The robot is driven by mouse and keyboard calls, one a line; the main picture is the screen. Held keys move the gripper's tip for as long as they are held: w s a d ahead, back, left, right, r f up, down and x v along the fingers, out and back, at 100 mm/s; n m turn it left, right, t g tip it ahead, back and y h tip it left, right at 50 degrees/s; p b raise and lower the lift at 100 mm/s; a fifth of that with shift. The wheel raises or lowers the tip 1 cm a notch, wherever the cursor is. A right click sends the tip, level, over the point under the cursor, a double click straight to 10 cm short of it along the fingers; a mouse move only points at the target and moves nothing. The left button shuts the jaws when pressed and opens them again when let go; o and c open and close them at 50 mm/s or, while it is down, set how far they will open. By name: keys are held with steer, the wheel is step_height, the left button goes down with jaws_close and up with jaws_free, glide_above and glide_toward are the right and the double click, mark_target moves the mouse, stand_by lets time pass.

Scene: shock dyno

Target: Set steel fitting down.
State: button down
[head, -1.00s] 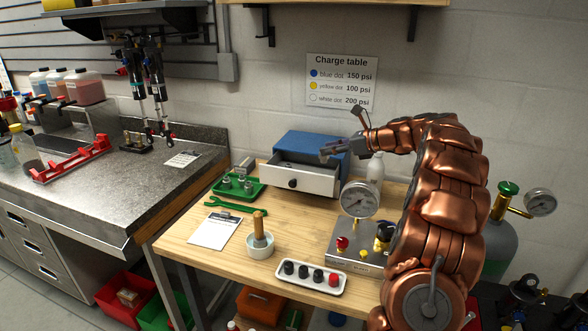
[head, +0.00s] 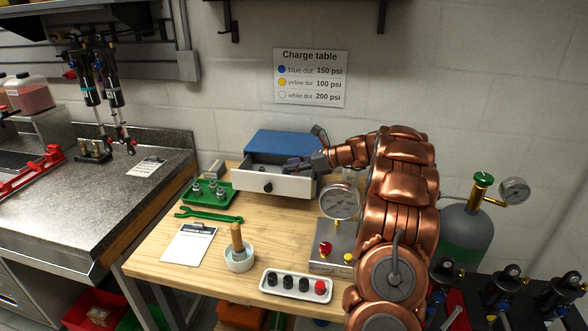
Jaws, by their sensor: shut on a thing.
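My gripper (head: 298,163) is over the right part of the open drawer (head: 286,187), near its front wall. It looks closed, but the fitting held in it is too small and dark to make out. The drawer belongs to a blue cabinet (head: 285,141) at the back of the wooden bench.
The wooden bench (head: 185,265) also holds a green wrench (head: 208,216), a clipboard (head: 188,246), a white bowl with a wooden-handled tool (head: 238,246), a white tray with several knobs (head: 300,299) and a gauge (head: 340,200). The bench between drawer and bowl is clear.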

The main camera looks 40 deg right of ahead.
steer(key=shift+f, duration=0.8)
steer(key=shift+f, duration=0.2)
steer(key=c, duration=1.1)
jaws_free()
steer(key=shift+d+r, duration=0.1)
steer(key=shift+s+d+r, duration=0.15)
steer(key=shift+s, duration=0.1)
steer(key=b+v, duration=0.2)
steer(key=v, duration=0.9)
steer(key=shift+s+d, duration=0.15)
